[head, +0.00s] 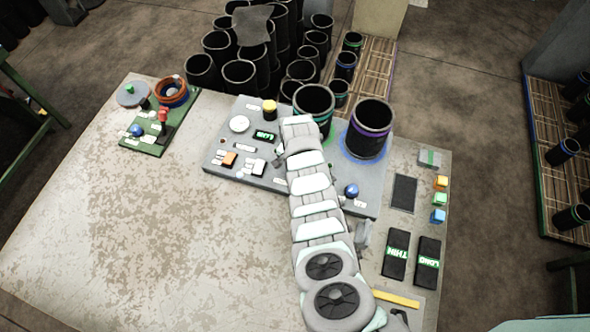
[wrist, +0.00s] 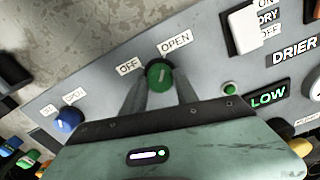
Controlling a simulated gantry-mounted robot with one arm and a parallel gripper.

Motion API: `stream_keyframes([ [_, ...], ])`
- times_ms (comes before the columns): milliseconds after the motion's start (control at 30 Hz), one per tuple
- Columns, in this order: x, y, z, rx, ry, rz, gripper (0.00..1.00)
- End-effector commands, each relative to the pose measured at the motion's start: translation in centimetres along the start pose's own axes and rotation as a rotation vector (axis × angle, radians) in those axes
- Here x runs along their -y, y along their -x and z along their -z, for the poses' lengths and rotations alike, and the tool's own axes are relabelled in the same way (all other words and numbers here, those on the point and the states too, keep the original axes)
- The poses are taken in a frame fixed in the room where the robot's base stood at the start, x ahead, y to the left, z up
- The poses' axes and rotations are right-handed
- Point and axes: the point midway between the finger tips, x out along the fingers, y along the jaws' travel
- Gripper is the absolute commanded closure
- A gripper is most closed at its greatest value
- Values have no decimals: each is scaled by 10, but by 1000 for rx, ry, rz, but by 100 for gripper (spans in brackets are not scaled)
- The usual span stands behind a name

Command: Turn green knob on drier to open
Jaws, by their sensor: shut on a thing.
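The green knob (wrist: 160,77) sits on the grey drier panel (wrist: 95,75), between an OFF label (wrist: 130,67) and an OPEN label (wrist: 175,43). A small white mark shows on its face; I cannot tell exactly which label it points at. My gripper (wrist: 158,86) is shut on the green knob, one finger on each side. In the head view the drier panel (head: 222,163) lies across the far part of the table, and my arm hides the knob and my gripper.
A blue knob (wrist: 68,120) and a white switch (wrist: 240,32) flank the green knob. Two black sleeves, one green-banded (head: 314,106) and one purple-banded (head: 369,128), stand at the panel's back. A green board (head: 155,140) with a joystick is at left. The table's front left is clear.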

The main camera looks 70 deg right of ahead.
Motion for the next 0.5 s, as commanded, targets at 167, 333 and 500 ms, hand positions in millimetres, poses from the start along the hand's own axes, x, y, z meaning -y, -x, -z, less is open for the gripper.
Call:
stream_keyframes([
  [167, 0, -2, -1, 0, -2, 1, 100],
  [333, 0, -2, -1, 1, -1, 1, 100],
  [500, 0, -2, -1, 1, -1, 1, 51],
])
